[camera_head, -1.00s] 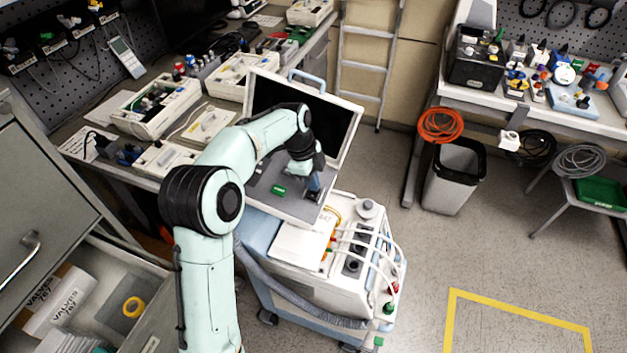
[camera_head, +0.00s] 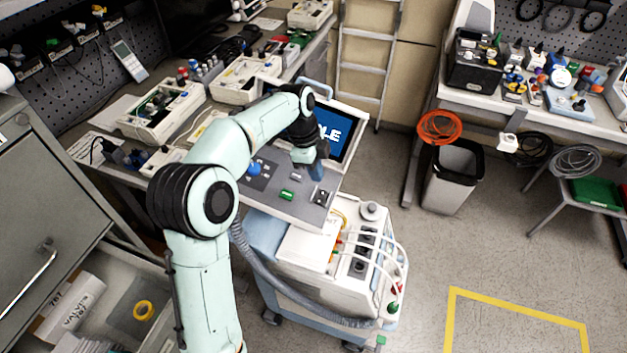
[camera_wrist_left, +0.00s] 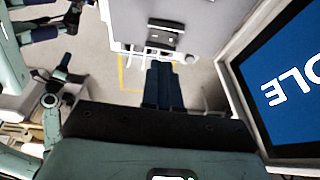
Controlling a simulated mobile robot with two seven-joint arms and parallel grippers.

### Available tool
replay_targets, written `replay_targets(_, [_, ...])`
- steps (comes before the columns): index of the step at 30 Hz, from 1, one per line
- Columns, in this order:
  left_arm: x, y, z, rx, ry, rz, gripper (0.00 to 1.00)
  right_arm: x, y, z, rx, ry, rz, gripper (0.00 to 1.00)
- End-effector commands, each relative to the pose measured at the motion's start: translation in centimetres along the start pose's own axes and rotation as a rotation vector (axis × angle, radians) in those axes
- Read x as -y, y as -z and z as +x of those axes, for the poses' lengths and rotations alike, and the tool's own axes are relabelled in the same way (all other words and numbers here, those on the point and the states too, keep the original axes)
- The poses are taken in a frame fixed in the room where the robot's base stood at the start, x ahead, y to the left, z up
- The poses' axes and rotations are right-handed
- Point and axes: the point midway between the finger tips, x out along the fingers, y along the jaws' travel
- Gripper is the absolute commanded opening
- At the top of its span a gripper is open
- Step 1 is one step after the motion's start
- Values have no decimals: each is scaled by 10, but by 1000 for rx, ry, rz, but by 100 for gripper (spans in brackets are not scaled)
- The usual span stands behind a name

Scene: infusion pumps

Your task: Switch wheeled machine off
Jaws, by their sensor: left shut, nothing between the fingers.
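The wheeled machine (camera_head: 325,275) stands at the middle of the floor, with a grey control panel (camera_head: 262,190) and a screen above it. The screen (camera_head: 345,125) is lit blue with white letters, partly hidden by my arm; it also shows in the left wrist view (camera_wrist_left: 285,85), ending in "DLE". My left gripper (camera_head: 318,172) is shut and empty, over the panel's right part. A small switch plate (camera_head: 320,197) sits just in front of the fingertips; a similar plate shows beyond my fingers (camera_wrist_left: 163,85) in the wrist view. Contact cannot be told.
The panel also bears a blue knob (camera_head: 253,169) and a green label (camera_head: 287,194). A crowded workbench (camera_head: 205,100) lies to the left, an open drawer (camera_head: 120,310) at lower left. A bin (camera_head: 452,178) stands right. Floor inside the yellow tape (camera_head: 515,297) is clear.

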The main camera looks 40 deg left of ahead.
Motion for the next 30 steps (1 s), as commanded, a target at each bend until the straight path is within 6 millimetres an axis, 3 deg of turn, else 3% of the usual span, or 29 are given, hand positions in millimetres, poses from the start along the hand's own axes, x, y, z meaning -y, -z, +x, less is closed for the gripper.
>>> replay_targets(3, [1, 1, -27, -1, 2, 2, 0, 2, 3, -5, -4, 1, 0, 43])
replay_targets(10, [1, 0, -57, -1, -1, 3, 0, 6, 8, -11, -11, 3, -2, 43])
replay_targets(25, [-1, 0, -62, 1, -3, -5, 0, 6, 8, -11, -10, 3, -2, 43])
replay_targets(30, [-6, 2, -56, 29, 10, -116, 0, -1, 0, 0, 0, -1, 2, 43])
